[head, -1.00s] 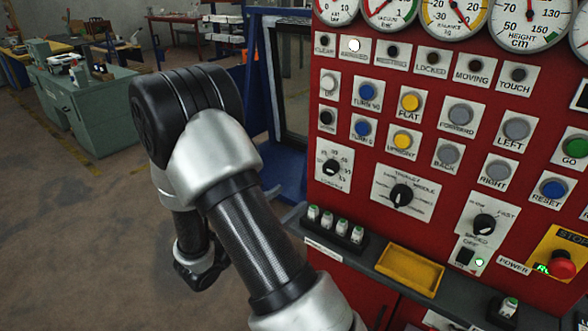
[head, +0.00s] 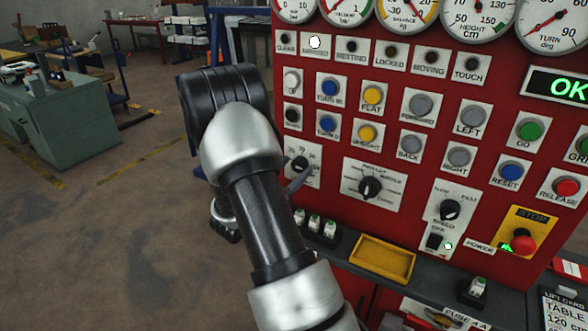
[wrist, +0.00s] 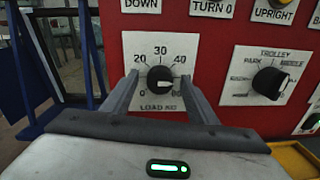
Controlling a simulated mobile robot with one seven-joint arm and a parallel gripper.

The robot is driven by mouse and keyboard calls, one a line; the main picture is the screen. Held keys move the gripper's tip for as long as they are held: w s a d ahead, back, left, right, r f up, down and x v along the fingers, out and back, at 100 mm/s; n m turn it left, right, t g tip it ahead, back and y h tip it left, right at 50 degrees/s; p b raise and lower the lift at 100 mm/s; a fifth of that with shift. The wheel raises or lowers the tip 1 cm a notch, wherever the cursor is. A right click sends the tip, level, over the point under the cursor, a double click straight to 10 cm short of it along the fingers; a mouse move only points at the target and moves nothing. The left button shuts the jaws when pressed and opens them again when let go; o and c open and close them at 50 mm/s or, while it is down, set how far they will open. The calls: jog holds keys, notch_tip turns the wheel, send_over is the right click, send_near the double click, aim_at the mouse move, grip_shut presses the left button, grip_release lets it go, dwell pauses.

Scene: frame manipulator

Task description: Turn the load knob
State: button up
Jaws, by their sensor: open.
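The load knob (wrist: 160,79) is a round black knob on a white plate marked LOAD, with a dial reading 20, 30, 40 across the top. In the wrist view it sits between the two fingers of my gripper (wrist: 159,77), which are open on either side with a gap showing at each side. Its pale pointer mark is small and seems to face right. The lower scale numbers are partly hidden by the fingers. In the head view the load knob (head: 299,163) shows just beside my arm, with a finger of my gripper close to it.
The trolley knob (wrist: 270,80) is to the right of the load plate. Button rows and gauges fill the red panel above. Below are a yellow tray (head: 383,258), a rack of small fuses (head: 314,224) and a red stop button (head: 522,240). A blue frame stands left.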

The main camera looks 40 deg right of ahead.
jog(key=shift+w+d, duration=0.1)
jog(key=shift+d, duration=0.25)
jog(key=c, duration=1.1)
jog(key=shift+o, duration=0.2)
